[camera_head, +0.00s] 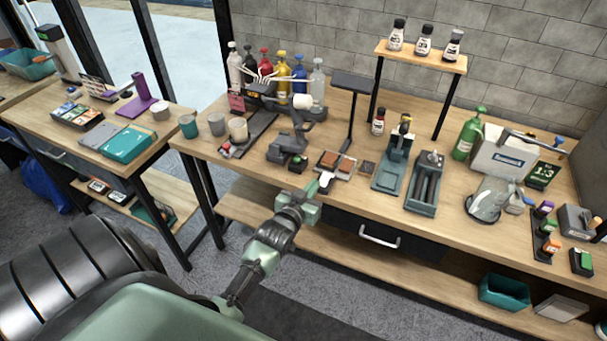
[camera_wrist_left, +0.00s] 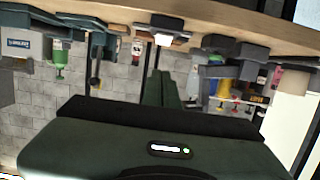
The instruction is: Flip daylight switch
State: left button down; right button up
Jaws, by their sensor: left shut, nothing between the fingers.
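A desk lamp with a flat dark head (camera_head: 352,83) on a thin black post stands near the middle of the workbench. Its base (camera_head: 336,163) is at the front edge, with brown squares on it. I cannot make out the daylight switch clearly; a small pale and dark part (camera_head: 326,179) shows at the base's front edge. My left gripper (camera_head: 321,190) is shut and empty, close to that part; I cannot tell whether they touch. In the left wrist view, the shut fingers (camera_wrist_left: 163,82) point toward a dark block with a white face (camera_wrist_left: 168,39). My right gripper is out of view.
A small black box with a green button (camera_head: 297,164) stands left of the base. A teal stand (camera_head: 388,176) is to its right. A drawer handle (camera_head: 380,237) sticks out below the bench edge. Bottles (camera_head: 281,72) stand at the back.

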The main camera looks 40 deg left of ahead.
pick_arm(q)
jog(key=s, duration=0.2)
jog(key=s+d+b, duration=0.1)
jog(key=s, duration=0.2)
jog(key=shift+s+d, duration=0.1)
jog(key=shift+s, duration=0.1)
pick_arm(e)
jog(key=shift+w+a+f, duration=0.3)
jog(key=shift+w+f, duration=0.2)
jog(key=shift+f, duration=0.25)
pick_arm(q)
jog(key=shift+f, duration=0.1)
